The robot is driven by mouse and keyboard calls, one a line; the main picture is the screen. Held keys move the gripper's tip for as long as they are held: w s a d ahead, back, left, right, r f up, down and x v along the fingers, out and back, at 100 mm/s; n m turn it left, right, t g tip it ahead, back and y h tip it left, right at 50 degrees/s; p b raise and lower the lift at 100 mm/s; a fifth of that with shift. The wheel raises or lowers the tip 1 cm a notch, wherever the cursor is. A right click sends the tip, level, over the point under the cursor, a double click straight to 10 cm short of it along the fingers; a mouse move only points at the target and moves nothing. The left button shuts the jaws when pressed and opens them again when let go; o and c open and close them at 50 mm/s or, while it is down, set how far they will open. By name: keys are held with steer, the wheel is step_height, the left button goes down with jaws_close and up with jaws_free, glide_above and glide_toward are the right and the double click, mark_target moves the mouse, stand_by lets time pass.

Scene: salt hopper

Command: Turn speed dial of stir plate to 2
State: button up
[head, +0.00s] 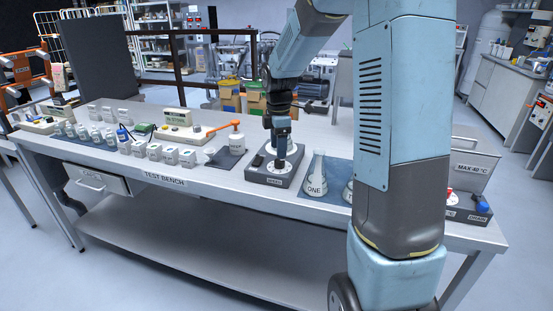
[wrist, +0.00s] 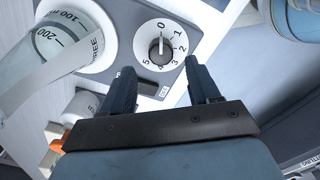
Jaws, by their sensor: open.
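The grey stir plate (head: 257,177) stands near the front edge of the bench, with my gripper (head: 281,158) over it. My gripper (wrist: 161,82) is open and empty. Its two fingertips are just below the dial in the picture, one to each side, apart from the knob as far as I can see. The dial is not readable in the head view.
A flask marked THREE (wrist: 82,45) is close left of the dial in the wrist view. In the head view, flask ONE (head: 316,178) stands right of the stir plate on a blue mat.

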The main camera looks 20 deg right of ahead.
mark_target(279, 163)
steer(key=shift+f, duration=2.45)
steer(key=shift+c, duration=0.2)
